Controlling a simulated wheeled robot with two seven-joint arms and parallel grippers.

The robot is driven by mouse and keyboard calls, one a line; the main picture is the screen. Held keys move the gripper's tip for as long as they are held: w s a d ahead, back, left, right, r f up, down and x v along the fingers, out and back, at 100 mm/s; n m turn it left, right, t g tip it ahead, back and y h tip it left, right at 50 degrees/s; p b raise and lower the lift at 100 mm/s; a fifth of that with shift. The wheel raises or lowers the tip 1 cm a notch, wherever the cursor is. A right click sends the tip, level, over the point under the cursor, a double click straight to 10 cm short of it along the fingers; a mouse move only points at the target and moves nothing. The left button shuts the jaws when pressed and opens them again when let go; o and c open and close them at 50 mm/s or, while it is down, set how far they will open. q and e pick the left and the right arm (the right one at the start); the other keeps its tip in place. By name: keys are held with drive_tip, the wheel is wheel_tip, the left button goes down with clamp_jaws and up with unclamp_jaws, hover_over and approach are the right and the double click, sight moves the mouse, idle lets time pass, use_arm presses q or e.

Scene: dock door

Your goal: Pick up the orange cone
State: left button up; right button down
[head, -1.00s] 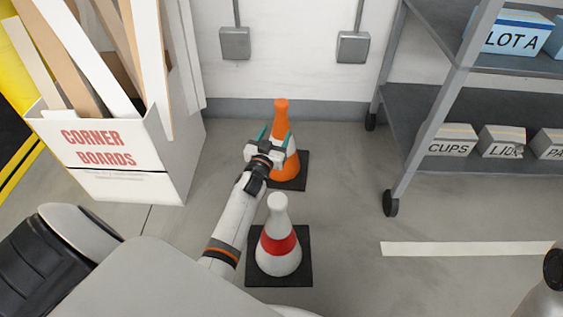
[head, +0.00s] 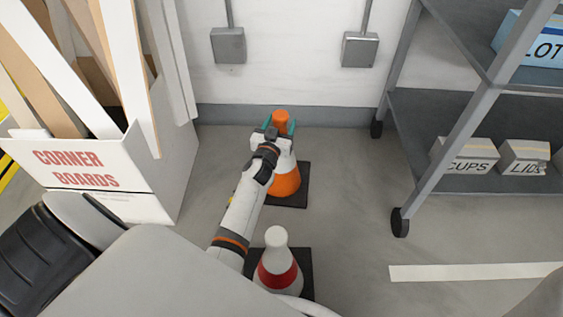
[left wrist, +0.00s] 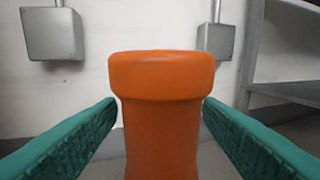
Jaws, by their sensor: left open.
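The orange cone (head: 284,184) stands upright on its dark square base on the floor near the back wall, with a white band partly hidden by my arm. My left gripper (head: 274,131) is at the cone's top, its teal fingers open on either side of the neck. In the left wrist view the cone's orange top (left wrist: 162,100) stands between the two green fingers, with a gap visible on each side near the fingertips. My right gripper is not in view.
A white cone with a red band (head: 277,266) stands nearer to me. A corner-boards box (head: 95,165) is at the left, and a wheeled grey shelf (head: 410,185) with labelled boxes is at the right. Floor between cones and shelf is clear.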

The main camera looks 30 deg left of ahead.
use_arm(q)
drive_tip(key=shift+w, duration=0.1)
drive_tip(key=shift+r, duration=0.1)
drive_tip(key=shift+c, duration=0.3)
clamp_jaws()
drive_tip(key=shift+r, duration=0.15)
